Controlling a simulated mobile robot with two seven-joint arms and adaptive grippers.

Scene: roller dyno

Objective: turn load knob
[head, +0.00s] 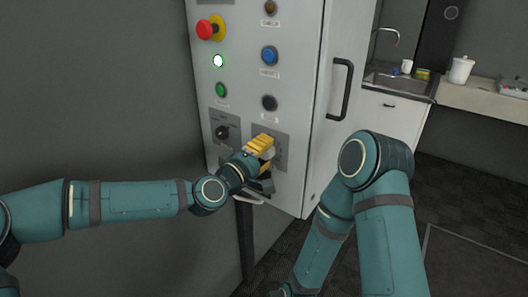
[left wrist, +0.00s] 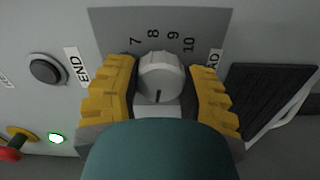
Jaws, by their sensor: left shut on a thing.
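The load knob (left wrist: 160,78) is a pale grey round knob on a grey dial plate (left wrist: 215,30). In the left wrist view the numbers 7 to 10 curve above it, and a short dark mark shows on its lower side. My left gripper (left wrist: 163,88) has its yellow fingers on both sides of the knob and is shut on it. In the head view my left gripper (head: 262,150) is at the lower right of the cabinet front and hides the knob. The rest of the dial is hidden. My right gripper is out of view below the frame.
The grey cabinet (head: 290,60) carries a red stop button (head: 205,29), a lit green lamp (head: 218,61), a blue button (head: 269,55) and a black selector (head: 222,132). A black door handle (head: 341,88) juts out at its right side. A sink (head: 398,80) stands behind.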

